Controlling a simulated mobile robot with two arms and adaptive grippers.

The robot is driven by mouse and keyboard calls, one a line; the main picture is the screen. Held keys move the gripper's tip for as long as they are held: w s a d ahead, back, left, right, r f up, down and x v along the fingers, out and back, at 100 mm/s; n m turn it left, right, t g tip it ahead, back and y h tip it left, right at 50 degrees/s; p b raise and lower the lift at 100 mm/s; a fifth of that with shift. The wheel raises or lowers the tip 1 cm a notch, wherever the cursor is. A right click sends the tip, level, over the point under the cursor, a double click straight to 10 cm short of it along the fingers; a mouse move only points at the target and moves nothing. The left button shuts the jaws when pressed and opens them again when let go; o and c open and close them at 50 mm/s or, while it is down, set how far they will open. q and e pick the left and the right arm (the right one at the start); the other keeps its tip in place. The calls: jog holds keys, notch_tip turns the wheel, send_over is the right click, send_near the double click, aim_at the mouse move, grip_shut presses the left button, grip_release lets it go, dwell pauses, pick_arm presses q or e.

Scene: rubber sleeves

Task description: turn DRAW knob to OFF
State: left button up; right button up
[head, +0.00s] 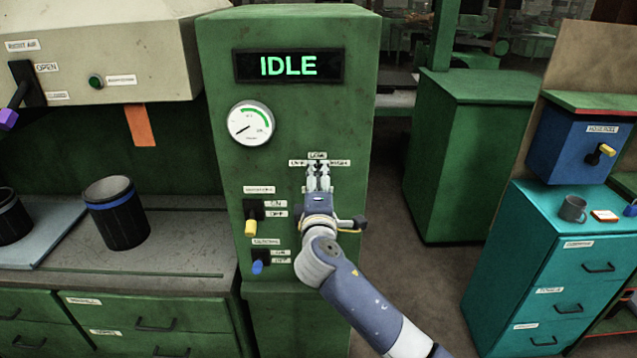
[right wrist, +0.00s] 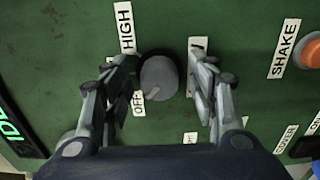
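The round grey knob (right wrist: 158,77) sits on the green panel in the right wrist view, between the fingers of my right gripper (right wrist: 164,85). Gaps show on both sides of it, so the gripper looks open around the knob. An OFF label (right wrist: 138,104) is just below-left of the knob and a HIGH label (right wrist: 125,28) is above-left. A faint mark on the knob faces the OFF side, but I cannot read its setting surely. In the head view my right gripper (head: 318,180) is under the OFF, LOW and HIGH labels and hides the knob. My left gripper is not in view.
The green cabinet (head: 226,60) has an IDLE display (head: 288,66), a gauge (head: 251,123), and yellow (head: 250,228) and blue (head: 258,267) levers near my right gripper. Dark pots stand on the left bench. A teal drawer cabinet (head: 535,235) is right.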

jog(key=s, duration=1.2)
dwell(0.4)
